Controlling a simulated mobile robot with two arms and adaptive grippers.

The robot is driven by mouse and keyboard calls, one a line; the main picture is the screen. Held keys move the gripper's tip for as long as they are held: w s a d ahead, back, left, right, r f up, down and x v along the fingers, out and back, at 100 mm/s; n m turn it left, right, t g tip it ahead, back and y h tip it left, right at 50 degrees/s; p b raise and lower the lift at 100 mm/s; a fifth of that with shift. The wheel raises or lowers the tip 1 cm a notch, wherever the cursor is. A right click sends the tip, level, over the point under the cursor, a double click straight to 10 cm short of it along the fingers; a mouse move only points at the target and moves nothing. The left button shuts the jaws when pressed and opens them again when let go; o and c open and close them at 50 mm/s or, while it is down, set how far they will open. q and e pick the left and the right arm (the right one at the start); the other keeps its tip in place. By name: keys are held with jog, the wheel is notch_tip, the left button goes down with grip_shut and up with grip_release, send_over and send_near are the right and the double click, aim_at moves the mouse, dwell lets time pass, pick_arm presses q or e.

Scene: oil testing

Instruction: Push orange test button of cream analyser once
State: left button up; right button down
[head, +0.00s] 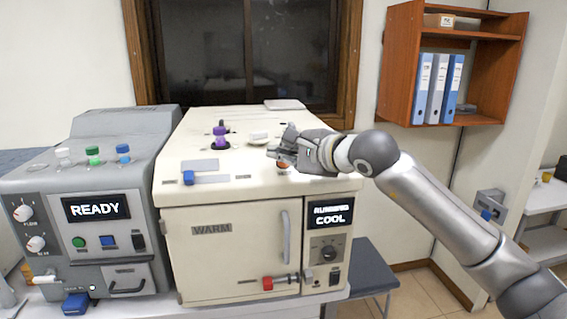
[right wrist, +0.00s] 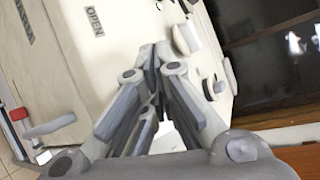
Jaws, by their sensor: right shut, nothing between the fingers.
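The cream analyser (head: 185,245) stands at the middle of the head view, with a door labelled WARM and a display (head: 331,215) whose lower line reads COOL; the upper line seems to read RUNNING. A small orange patch (head: 283,164), likely the orange test button, shows on the analyser's top, mostly covered by my right gripper (head: 273,153). The gripper is shut and empty, just above that patch; I cannot tell whether it touches. In the right wrist view the shut fingers (right wrist: 152,62) point at the cream top, and no orange shows. My left gripper is not in view.
A grey machine (head: 60,180) with a READY display stands on the left. On the cream top are a purple-capped piece (head: 219,136), a blue knob (head: 188,178) and a pale round knob (head: 258,137). A wooden shelf (head: 395,65) hangs at right.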

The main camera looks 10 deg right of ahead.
jog(key=shift+s+r, duration=0.1)
jog(key=shift+r, duration=0.05)
jog(key=s+r, duration=0.1)
jog(key=r, duration=0.1)
jog(key=s+r, duration=0.1)
jog(key=r, duration=0.1)
jog(key=shift+s, duration=0.4)
dwell(0.6)
